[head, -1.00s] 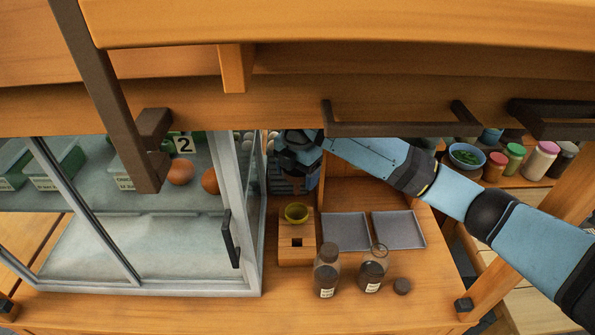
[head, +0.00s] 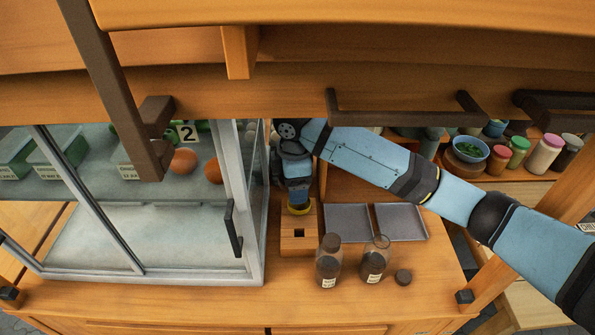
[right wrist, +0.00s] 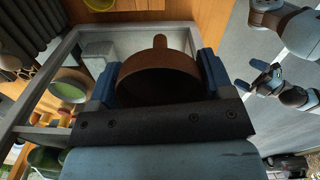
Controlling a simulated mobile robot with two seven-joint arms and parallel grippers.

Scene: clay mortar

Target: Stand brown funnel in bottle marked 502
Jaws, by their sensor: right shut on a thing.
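The brown funnel (right wrist: 158,76) shows in the right wrist view between the blue fingers of my right gripper (right wrist: 158,80), its spout pointing away from the wrist. In the head view my right gripper (head: 298,201) is low over the wooden stand (head: 298,244); the funnel cannot be made out there. Two dark-filled bottles stand on the counter: a left one (head: 328,268) with a brown top and a right one (head: 374,264) with an open clear neck. Their labels are too small to read. My left gripper (right wrist: 262,80) shows open and empty in the right wrist view.
A yellow funnel (head: 299,209) is at the stand, just below my right gripper. Two grey trays (head: 347,222) lie behind the bottles. A glass cabinet (head: 252,262) stands left; a shelf and handle (head: 400,130) overhang.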

